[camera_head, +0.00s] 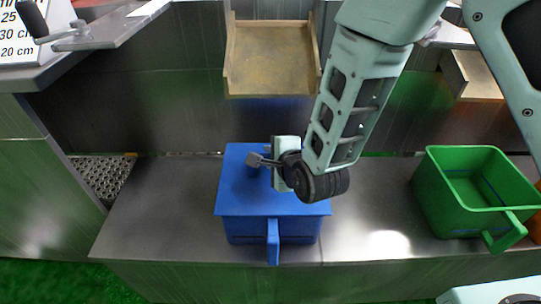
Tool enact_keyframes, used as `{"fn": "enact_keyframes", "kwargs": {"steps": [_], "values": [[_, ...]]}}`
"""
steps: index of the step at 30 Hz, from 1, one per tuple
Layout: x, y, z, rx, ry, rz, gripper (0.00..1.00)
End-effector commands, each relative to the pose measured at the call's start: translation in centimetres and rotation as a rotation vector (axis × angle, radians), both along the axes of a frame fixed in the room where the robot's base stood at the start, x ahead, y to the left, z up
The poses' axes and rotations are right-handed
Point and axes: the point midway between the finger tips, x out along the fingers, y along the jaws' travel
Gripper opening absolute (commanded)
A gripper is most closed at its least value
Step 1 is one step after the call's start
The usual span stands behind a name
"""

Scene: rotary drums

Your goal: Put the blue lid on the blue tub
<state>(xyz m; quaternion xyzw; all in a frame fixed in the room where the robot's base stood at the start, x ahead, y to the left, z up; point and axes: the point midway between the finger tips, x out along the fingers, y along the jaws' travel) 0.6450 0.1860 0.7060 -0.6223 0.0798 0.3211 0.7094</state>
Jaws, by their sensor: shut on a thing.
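The blue tub (248,232) stands on the metal counter at the middle, with its handle pointing toward me. The flat blue lid (242,190) lies level over the tub and covers its opening. I cannot tell whether the lid touches the rim all round or sits slightly above it. My gripper (268,161) is at the top of the lid, near its far half, and is shut on it. The spot where the jaws hold the lid is mostly hidden by my gripper.
A green open tub (470,190) stands on the counter at the right. The metal counter (160,215) is clear left of the blue tub. A wooden-edged tray (272,60) is behind at the back, and a perforated grate (100,178) lies at the left.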

Motion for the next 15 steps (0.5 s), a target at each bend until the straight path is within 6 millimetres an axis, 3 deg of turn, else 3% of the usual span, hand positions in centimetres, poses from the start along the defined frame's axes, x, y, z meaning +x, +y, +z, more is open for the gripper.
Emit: {"fn": "enact_keyframes", "kwargs": {"steps": [1,2,4,15], "values": [[0.01,0.01,0.04,0.000,-0.001,0.000,0.00],[0.01,0.01,0.04,0.000,-0.001,0.000,0.28],[0.01,0.01,0.04,0.000,-0.001,0.000,0.47],[-0.35,-0.13,0.30,0.000,0.001,0.000,0.48]]}}
